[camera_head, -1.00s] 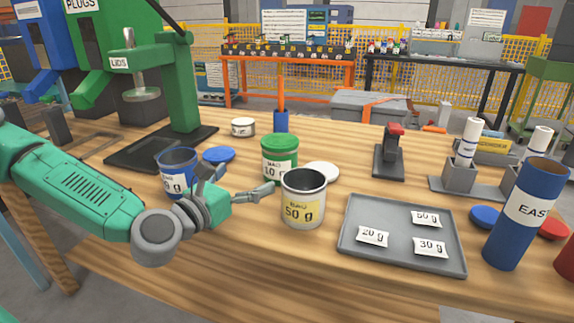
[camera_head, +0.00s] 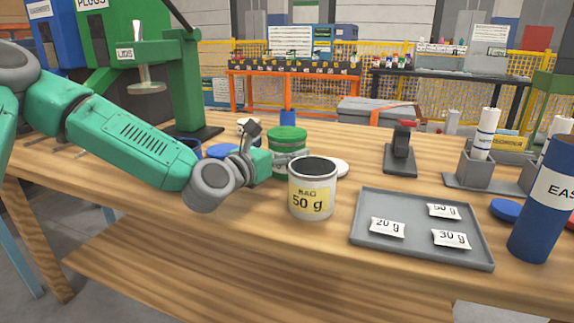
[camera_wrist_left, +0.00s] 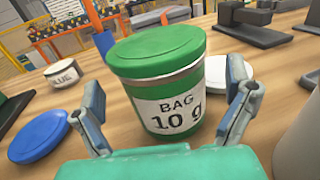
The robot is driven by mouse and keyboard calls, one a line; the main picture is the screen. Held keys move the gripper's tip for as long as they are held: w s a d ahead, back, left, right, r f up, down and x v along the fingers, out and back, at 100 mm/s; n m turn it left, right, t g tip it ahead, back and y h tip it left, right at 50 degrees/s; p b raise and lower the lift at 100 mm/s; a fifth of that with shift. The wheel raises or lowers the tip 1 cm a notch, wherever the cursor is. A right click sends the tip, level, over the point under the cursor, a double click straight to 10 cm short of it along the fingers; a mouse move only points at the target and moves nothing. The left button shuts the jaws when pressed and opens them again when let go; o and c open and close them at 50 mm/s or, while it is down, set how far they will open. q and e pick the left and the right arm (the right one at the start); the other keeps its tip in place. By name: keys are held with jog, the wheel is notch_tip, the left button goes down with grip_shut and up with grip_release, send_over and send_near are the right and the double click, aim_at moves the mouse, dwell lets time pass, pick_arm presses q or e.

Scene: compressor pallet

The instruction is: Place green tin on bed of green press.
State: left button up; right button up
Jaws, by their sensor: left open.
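The green tin (camera_head: 287,138) with its green lid on stands upright on the wooden bench, partly hidden by my left gripper. In the left wrist view the tin (camera_wrist_left: 166,85) is labelled "BAG 10 g". My left gripper (camera_head: 272,144) is open, close in front of the tin. In the left wrist view its fingers (camera_wrist_left: 166,120) stand apart on either side of the tin's lower part. The green press (camera_head: 178,70), labelled "LIDS", stands at the back left; its bed (camera_head: 207,132) is mostly hidden behind my left arm. My right gripper is not in view.
A white tin (camera_head: 312,190) labelled "50 g" stands just right of my left gripper. A grey tray (camera_head: 366,239) with packets is at right. A white lid (camera_wrist_left: 230,74) lies behind the green tin.

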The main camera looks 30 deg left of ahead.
pick_arm(q)
jog(key=shift+w, duration=1.15)
jog(key=c, duration=1.4)
jog(key=shift+o, duration=0.2)
